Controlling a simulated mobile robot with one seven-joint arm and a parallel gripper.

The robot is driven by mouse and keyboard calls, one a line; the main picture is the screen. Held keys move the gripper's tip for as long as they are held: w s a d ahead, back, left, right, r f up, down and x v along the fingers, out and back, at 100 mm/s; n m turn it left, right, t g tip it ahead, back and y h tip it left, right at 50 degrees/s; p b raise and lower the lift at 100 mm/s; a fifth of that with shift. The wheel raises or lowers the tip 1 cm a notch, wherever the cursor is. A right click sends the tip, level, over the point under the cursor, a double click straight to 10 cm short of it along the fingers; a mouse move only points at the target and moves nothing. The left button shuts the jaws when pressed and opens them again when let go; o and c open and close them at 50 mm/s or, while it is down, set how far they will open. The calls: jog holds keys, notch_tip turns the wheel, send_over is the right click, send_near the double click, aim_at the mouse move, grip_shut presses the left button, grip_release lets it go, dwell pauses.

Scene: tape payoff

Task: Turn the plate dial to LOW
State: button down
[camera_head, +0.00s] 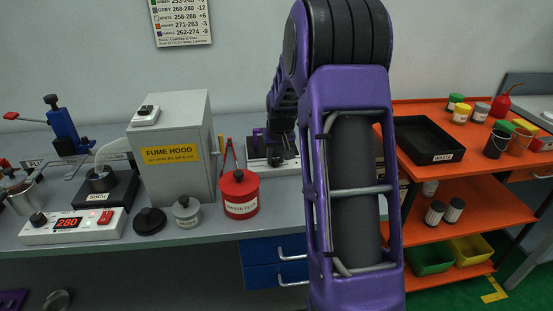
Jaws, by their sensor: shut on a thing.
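My gripper (281,157) is small in the view and partly hidden by my purple arm. It reaches down to a low white-based unit (259,164) on the bench, right of the fume hood. It is shut on what looks like a small dark dial at the front of that unit. The dial's marks, the word LOW and the pointer are too small or hidden to read. The right part of the unit is hidden behind my arm.
A red waste flux pot (239,196) stands close in front of the unit. The grey fume hood (172,160) and a controller showing 280 (67,224) are to the left. An orange cart (445,190) with a black tray (430,139) stands to the right.

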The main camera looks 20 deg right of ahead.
jog(key=m+h, duration=0.1)
jog(key=m, duration=0.3)
jog(key=shift+w+a+m+g+h, duration=0.1)
jog(key=shift+a+m+g+h, duration=0.1)
jog(key=shift+m+g+h, duration=0.15)
jog(key=m+g+h+p, duration=0.1)
jog(key=m, duration=0.3)
jog(key=shift+m+p, duration=0.25)
jog(key=shift+p, duration=0.05)
jog(key=shift+g, duration=0.25)
jog(key=c, duration=0.9)
grip_release()
jog(key=p+v, duration=0.2)
jog(key=v, duration=1.5)
jog(key=shift+a, duration=0.2)
jog(key=shift+r, duration=0.2)
